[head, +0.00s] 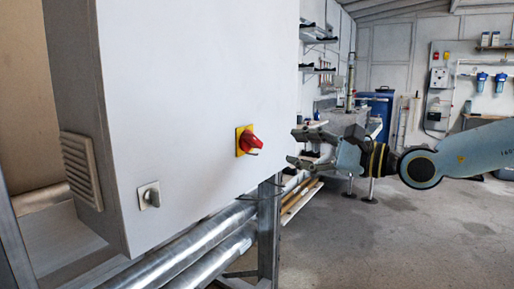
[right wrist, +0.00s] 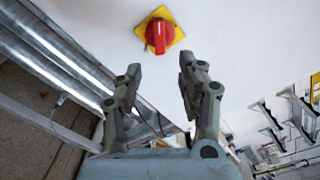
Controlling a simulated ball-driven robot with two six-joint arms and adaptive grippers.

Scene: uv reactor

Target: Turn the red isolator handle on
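The red isolator handle (head: 251,142) sits on a yellow square plate (head: 239,141) on the front of a light grey cabinet (head: 190,90). In the right wrist view the red handle (right wrist: 159,34) is ahead of the fingers, near the top middle. My right gripper (head: 294,148) is open and empty, to the right of the handle and apart from it. In the right wrist view its two fingers (right wrist: 157,75) stand wide apart with the handle beyond their tips. My left gripper is not in view.
A small grey switch (head: 149,195) is low on the cabinet, with a side vent (head: 80,171) at left. Metal pipes (head: 200,240) run beneath. Shelves (head: 318,35) and a blue cabinet (head: 376,108) stand behind. The floor at right is clear.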

